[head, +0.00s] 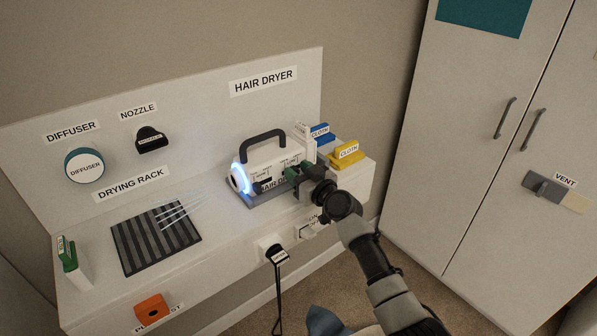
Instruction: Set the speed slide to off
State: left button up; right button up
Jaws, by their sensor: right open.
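The hair dryer (264,159) is a white box with a dark top handle, standing on a dark base on the white shelf. Its left end has a round nozzle ringed with blue-white light. Small labelled controls (263,180) show on its front face; they are too small to read, so the speed slide's setting cannot be told. My right gripper (290,180) is at the dryer's front right, with its dark green fingers close to the front face. It is open, and it hides part of the controls. Whether it touches the dryer cannot be told. My left gripper is not in view.
A drying rack (128,256) lies left on the shelf. Blue (320,133) and yellow (346,154) cloth blocks are right of the dryer. A plug with a cord (277,253) sits at the shelf's front. A tall cabinet (470,130) stands at right.

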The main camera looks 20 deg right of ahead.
jog(key=shift+w, duration=0.1)
grip_shut()
jog(key=shift+s+a, duration=0.25)
jog(key=shift+a, duration=0.35)
jog(key=shift+s+a, duration=0.2)
jog(key=shift+a, duration=0.4)
grip_release()
jog(key=v, duration=1)
jog(key=shift+s, duration=0.4)
jog(key=shift+d, duration=0.15)
